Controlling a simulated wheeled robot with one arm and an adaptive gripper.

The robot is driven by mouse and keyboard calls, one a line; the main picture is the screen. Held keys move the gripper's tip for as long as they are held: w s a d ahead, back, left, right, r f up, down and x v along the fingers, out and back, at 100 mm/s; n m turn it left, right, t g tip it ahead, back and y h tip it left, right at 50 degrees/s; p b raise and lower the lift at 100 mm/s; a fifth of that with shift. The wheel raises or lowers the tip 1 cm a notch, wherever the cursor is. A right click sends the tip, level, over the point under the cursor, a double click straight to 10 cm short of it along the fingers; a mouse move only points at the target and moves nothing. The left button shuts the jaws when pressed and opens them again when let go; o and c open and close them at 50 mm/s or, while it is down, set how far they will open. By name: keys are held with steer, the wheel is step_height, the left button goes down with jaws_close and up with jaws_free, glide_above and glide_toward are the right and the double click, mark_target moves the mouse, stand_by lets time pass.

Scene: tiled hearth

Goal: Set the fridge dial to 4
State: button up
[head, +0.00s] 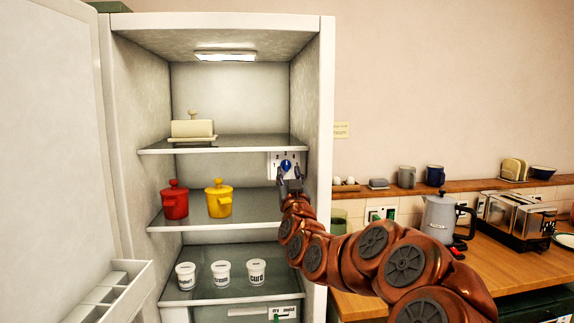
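The fridge dial is a blue knob (286,165) on a white plate (275,172) on the right inner wall of the open fridge, between the top and middle shelves. The marks on the plate are too small to read, so I cannot tell the setting. My gripper (290,176) is just below and in front of the knob, with its two dark fingers apart. Nothing shows held between them. I cannot tell whether a fingertip touches the knob. My arm reaches in from the lower right.
The top shelf holds a butter dish (192,128). A red pot (174,200) and a yellow pot (219,199) stand on the middle shelf, three white tubs (221,273) below. The fridge door (50,150) is open left. A grey kettle (438,216) stands on the counter.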

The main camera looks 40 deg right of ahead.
mark_target(287, 163)
steer(key=shift+p+x, duration=0.5)
steer(key=shift+x, duration=1.65)
jaws_close()
